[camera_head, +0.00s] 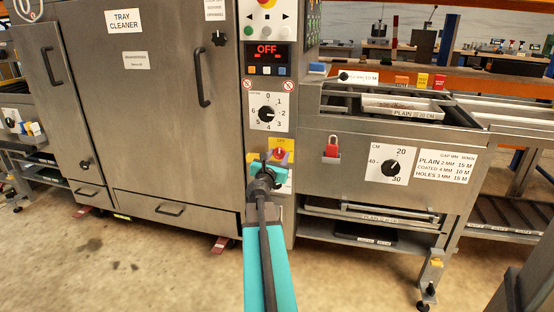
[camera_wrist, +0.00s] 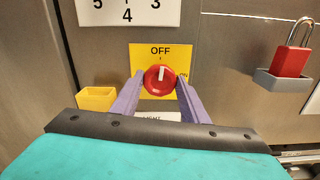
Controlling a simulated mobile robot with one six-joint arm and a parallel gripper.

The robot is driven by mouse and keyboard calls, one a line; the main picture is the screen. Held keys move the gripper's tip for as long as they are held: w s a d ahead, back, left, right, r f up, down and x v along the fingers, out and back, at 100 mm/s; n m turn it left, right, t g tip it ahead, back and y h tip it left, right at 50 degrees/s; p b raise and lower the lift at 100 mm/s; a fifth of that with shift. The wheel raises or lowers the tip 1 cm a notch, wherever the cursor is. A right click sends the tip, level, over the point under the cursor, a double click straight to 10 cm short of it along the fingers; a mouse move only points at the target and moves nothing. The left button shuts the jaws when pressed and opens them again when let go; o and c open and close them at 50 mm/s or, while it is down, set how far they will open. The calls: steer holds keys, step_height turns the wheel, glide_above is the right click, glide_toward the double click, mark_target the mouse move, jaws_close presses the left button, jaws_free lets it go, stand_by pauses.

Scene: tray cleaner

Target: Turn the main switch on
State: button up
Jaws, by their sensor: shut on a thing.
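The main switch is a red rotary knob (camera_wrist: 159,80) with a white pointer on a yellow plate (camera_wrist: 140,54) marked OFF at the top and ON at the right. The pointer stands up, close to OFF. In the head view the knob (camera_head: 278,153) shows low on the machine's control column, partly behind my arm. My gripper (camera_wrist: 159,88) has its two purple fingers on either side of the knob, shut on it. The fingertips are hidden from the head view by my wrist. The display (camera_head: 267,49) above reads OFF in red.
A numbered dial (camera_head: 266,113) sits above the switch. A yellow holder (camera_wrist: 96,99) is left of the fingers. A red padlock (camera_head: 332,146) hangs in a grey holder to the right. The CM dial (camera_head: 391,167) is farther right. Open floor lies at the left front.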

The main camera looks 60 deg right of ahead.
steer(key=m+b, duration=0.2)
steer(key=m, duration=0.2)
steer(key=shift+d+f+b, duration=0.1)
steer(key=shift+d+b, duration=0.05)
steer(key=shift+b, duration=0.25)
steer(key=m+b, duration=0.3)
steer(key=m, duration=0.1)
steer(key=shift+s+m, duration=0.1)
steer(key=shift+m, duration=0.2)
steer(key=m+b, duration=0.3)
steer(key=shift+m, duration=0.3)
steer(key=m+b, duration=0.3)
steer(key=m, duration=0.1)
steer(key=shift+m, duration=0.3)
steer(key=o, duration=1)
